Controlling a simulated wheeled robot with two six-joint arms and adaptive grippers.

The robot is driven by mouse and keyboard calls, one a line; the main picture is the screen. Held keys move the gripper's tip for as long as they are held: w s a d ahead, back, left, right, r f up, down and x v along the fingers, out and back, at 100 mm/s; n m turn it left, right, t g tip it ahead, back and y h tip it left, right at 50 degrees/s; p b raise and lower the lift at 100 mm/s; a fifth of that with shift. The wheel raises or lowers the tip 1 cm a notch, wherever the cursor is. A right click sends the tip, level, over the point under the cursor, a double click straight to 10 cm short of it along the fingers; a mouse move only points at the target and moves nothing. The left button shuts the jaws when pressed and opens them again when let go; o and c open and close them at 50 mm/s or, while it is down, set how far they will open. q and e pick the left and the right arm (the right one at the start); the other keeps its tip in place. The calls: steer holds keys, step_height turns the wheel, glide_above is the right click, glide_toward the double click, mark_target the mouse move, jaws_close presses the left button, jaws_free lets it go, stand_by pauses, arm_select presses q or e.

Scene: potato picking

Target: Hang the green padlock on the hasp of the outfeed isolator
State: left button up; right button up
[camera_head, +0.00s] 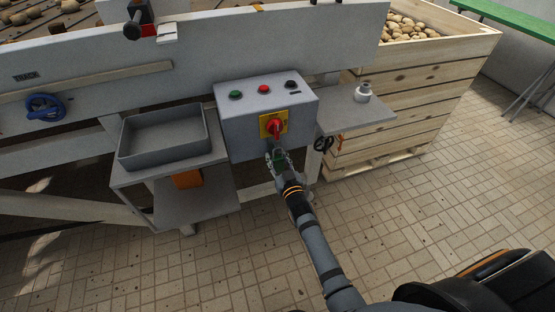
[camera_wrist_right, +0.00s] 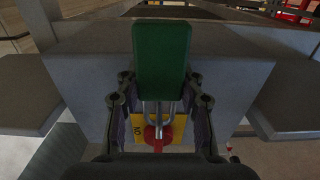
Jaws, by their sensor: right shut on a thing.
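The outfeed isolator is a red rotary handle (camera_head: 275,126) on a yellow plate (camera_head: 264,131), on the front of a grey control box (camera_head: 236,139). My right gripper (camera_head: 278,157) is just below and in front of the handle. It is shut on the green padlock (camera_wrist_right: 162,55), which fills the upper middle of the right wrist view. The padlock's metal shackle points toward the red handle (camera_wrist_right: 158,135) and yellow plate (camera_wrist_right: 178,130). I cannot tell whether the shackle passes through the hasp. My left gripper is not in view.
The box has green, red and black buttons on top. A grey tray (camera_head: 137,157) stands on a shelf to its left. A small side shelf (camera_head: 372,119) with a white bottle (camera_head: 362,93) is to its right. A wooden potato crate (camera_head: 448,80) stands behind.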

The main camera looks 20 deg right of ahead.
stand_by(0.3)
steer(key=o, duration=1.3)
steer(key=shift+s, duration=0.1)
steer(key=s, duration=1.2)
steer(key=shift+d, duration=0.25)
steer(key=shift+w, duration=0.1)
